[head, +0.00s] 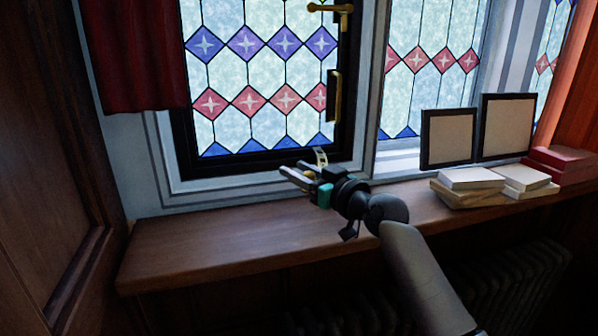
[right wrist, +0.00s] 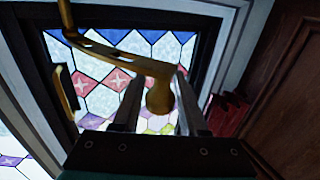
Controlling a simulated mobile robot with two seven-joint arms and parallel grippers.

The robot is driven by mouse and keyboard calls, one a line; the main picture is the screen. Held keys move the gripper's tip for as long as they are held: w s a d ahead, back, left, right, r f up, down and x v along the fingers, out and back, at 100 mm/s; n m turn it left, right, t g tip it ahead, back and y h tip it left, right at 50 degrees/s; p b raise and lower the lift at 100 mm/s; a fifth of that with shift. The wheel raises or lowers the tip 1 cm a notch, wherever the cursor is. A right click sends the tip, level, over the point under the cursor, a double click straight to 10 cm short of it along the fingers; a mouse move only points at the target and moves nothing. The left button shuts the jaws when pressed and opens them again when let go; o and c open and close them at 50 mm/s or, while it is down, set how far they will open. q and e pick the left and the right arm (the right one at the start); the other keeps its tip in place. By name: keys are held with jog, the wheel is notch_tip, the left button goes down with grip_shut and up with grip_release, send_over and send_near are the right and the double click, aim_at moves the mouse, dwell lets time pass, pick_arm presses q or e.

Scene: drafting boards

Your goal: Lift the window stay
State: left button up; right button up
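The window stay is a brass bar with a round knob at its end. In the right wrist view the stay (right wrist: 125,60) runs from the upper left, and its knob shows between my right gripper's fingers (right wrist: 158,80). The fingers are apart, with gaps beside the knob; I cannot tell how deep it sits between them. In the head view, my right gripper (head: 291,170) is at the lower edge of the stained-glass window, above the sill. My left gripper is not in view.
The wooden sill (head: 190,250) is clear on the left. Two dark frames (head: 448,138), pale books (head: 470,180) and red books (head: 562,165) stand at right. A brass handle (head: 334,97) is on the window frame. A red curtain (head: 130,55) hangs upper left.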

grip_shut()
dwell(1.0)
